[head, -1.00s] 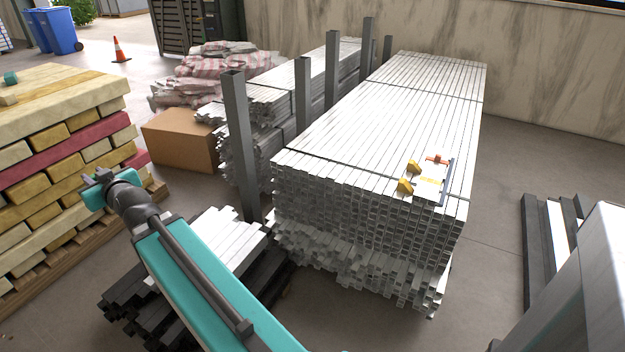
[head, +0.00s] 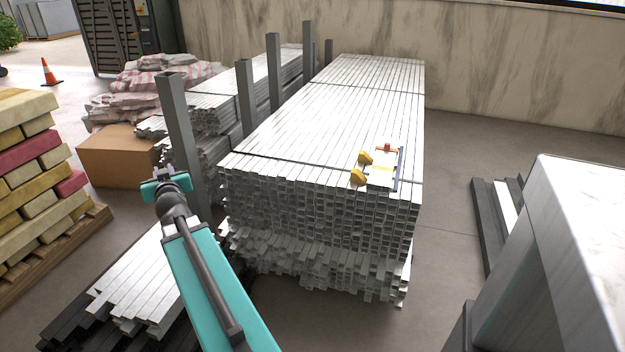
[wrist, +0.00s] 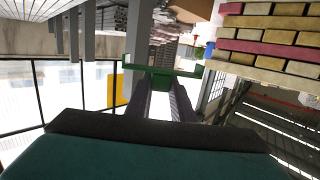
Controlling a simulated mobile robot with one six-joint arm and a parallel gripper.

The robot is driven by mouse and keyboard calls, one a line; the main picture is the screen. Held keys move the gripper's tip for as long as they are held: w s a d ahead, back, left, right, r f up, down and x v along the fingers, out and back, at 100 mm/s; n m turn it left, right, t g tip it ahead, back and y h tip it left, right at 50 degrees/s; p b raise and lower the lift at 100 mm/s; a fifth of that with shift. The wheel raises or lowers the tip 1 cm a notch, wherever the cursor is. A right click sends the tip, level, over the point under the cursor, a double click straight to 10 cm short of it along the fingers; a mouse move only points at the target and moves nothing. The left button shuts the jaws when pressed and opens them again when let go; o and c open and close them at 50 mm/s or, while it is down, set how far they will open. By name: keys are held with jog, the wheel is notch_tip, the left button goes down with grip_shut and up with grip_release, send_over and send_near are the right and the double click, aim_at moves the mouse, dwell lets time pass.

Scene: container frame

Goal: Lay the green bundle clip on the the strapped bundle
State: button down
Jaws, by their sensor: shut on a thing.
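The strapped bundle (head: 345,110) is a long stack of light metal bars with dark straps across its top, in the middle of the head view. My gripper (wrist: 160,88) is shut on the green bundle clip (wrist: 161,78), which sits between the dark fingertips in the wrist view. In the head view my gripper (head: 166,186) is left of the bundle's near end, in front of a grey post. The bundle does not show clearly in the wrist view.

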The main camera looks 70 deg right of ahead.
jog(key=s+d+f+m+g+h+b, duration=0.2)
jog(key=s+d+f+g+b, duration=0.15)
jog(key=s+d, duration=0.5)
jog(key=s+d+f+m+g+h+b, duration=0.2)
jog(key=s+d+f+m, duration=0.15)
jog(key=s+d, duration=0.55)
jog(key=s+d+f+m+g+h+b, duration=0.1)
jog(key=s+d+f+m+g+b, duration=0.1)
jog(key=s+d, duration=0.4)
jog(key=s+d+f+m+g+b, duration=0.2)
jog(key=s+d, duration=0.5)
jog(key=s, duration=0.7)
jog(key=shift+s+f+g+h+b, duration=0.2)
jog(key=shift+f+g+h+b, duration=0.25)
jog(key=shift+g, duration=0.6)
jog(key=shift+d+r, duration=0.1)
jog(key=b, duration=0.1)
send_over(316, 173)
jog(key=shift+s+f, duration=0.1)
jog(key=shift+f, duration=0.65)
jog(key=shift+f+b, duration=0.75)
jog(key=shift+f, duration=1)
jog(key=shift+f, duration=0.15)
jog(key=c, duration=1.5)
grip_release()
jog(key=shift+c, duration=0.2)
